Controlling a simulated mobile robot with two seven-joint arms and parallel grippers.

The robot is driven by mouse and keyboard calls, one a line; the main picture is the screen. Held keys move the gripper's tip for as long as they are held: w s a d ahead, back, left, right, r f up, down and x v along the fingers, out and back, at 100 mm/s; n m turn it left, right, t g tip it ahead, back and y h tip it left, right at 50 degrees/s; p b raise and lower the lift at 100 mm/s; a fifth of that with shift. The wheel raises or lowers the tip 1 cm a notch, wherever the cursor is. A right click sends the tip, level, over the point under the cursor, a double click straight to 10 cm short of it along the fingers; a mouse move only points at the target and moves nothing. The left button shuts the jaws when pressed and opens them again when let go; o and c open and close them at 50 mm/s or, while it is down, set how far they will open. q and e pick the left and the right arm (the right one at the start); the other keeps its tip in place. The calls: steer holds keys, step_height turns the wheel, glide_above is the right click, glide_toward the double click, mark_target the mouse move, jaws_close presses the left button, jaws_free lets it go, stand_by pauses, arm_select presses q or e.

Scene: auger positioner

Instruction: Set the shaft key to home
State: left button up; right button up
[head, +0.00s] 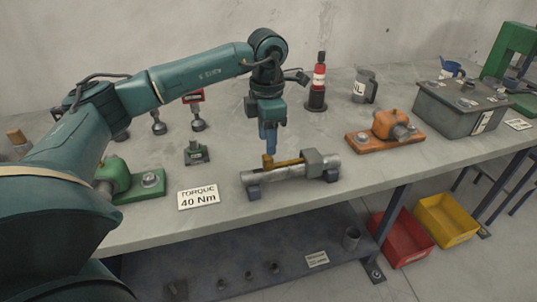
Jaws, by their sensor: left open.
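A grey shaft (262,177) lies level on dark support blocks near the front of the bench. A brass-coloured key (287,162) lies along its top, with a small raised end at the left. A grey collar (317,162) sits around the shaft's right part, by the key's right end. My left gripper (269,150) points straight down over the key's raised left end. It is open, with its fingertips at or just above that end; I cannot tell whether they touch. My right gripper is not in view.
A "TORQUE 40 Nm" sign (199,193) and a small dark block (196,153) stand left of the shaft. Bench between is clear.

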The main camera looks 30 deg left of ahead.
mark_target(268, 162)
arm_select(q)
step_height(268, 162, down, 6)
steer(key=shift+f+p, duration=0.1)
steer(key=shift+p, duration=0.2)
steer(key=shift+c, duration=0.2)
jaws_close()
steer(key=shift+d, duration=0.1)
